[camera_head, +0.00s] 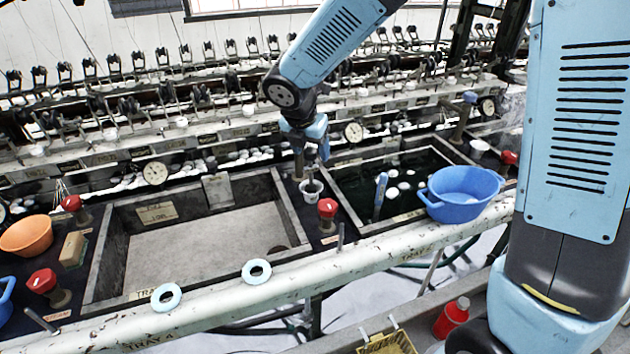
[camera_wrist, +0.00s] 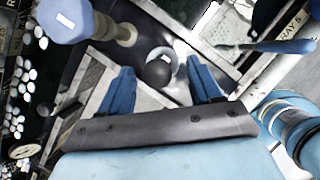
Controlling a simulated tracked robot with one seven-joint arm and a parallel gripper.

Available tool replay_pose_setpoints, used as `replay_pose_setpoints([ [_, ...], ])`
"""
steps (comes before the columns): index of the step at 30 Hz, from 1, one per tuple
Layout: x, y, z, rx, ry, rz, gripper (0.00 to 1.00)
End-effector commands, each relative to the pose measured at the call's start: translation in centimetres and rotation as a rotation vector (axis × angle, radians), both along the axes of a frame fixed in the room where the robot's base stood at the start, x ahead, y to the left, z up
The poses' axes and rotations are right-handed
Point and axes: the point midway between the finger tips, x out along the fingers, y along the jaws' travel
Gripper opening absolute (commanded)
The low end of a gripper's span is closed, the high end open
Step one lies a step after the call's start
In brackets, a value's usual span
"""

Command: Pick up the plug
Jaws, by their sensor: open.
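My gripper (camera_head: 312,158) hangs, pointing down, over the strip between the two basins in the head view. In the wrist view its two blue fingers (camera_wrist: 160,88) are apart, with nothing held between them. Beyond and between the fingertips is a dark rounded piece (camera_wrist: 158,72), which looks like the plug, at a pale round cup. In the head view the pale cup (camera_head: 312,188) stands just below the gripper. The plug itself is hard to make out there, and I cannot tell whether a finger touches it.
A red knob (camera_head: 327,207) stands close in front of the cup. A blue-headed valve (camera_wrist: 65,18) is near the gripper in the wrist view. A blue tub (camera_head: 462,199) sits at right, with a blue-handled tool (camera_head: 380,190) in the dark basin. Two pale rings (camera_head: 256,271) lie on the front rail.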

Motion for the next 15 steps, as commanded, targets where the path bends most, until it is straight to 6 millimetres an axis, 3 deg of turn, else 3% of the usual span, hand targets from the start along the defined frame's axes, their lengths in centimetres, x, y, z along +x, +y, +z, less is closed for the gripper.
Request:
replay_pose_setpoints([
  [5,0.2,0.0,-0.8,0.0,0.001,0.001,0.64],
  [15,1.6,-0.1,-4.7,0.0,0.001,-0.001,0.64],
])
